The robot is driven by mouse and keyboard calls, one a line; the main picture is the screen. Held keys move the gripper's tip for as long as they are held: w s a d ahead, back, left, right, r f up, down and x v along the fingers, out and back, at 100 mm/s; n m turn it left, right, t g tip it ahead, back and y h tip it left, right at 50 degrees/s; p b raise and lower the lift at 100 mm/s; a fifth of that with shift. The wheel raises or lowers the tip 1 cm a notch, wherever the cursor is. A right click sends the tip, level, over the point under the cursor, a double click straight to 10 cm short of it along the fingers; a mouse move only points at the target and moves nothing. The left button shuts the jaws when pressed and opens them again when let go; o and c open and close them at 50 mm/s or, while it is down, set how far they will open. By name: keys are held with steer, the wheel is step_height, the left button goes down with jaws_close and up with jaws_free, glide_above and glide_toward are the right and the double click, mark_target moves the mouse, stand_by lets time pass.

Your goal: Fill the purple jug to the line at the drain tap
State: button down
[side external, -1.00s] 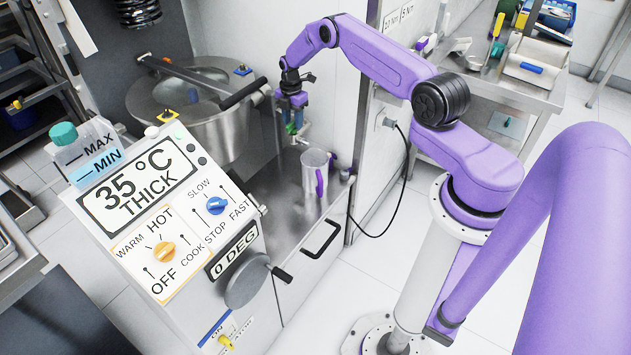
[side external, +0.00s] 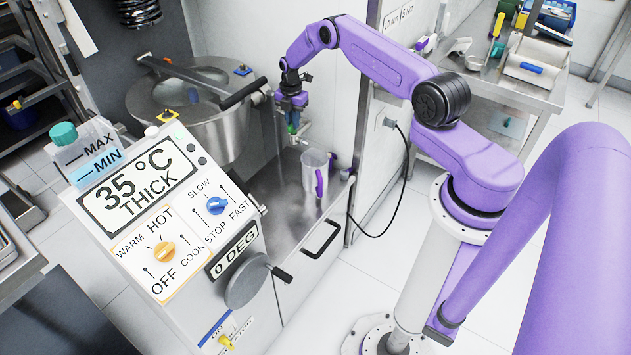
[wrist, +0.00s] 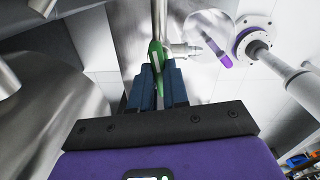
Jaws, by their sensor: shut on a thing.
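The clear jug (side external: 313,176) with a purple handle stands upright on the steel shelf below the drain tap. In the wrist view the jug (wrist: 200,28) shows behind the tap, its purple handle to the right. The green tap handle (wrist: 156,52) sits between my gripper's blue fingers (wrist: 158,84), which are shut on it. In the side view my gripper (side external: 293,122) points down at the tap, above and left of the jug. The metal spout (wrist: 184,50) reaches toward the jug. The fill line and any liquid level are too small to make out.
The steel mixer bowl (side external: 200,118) stands left of the tap. The control panel (side external: 165,215) reads 35 °C, THICK and 0 DEG. A wall (side external: 345,75) rises close behind my gripper. The shelf (side external: 283,208) is bare left of the jug.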

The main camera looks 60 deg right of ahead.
steer(key=shift+n, duration=1.1)
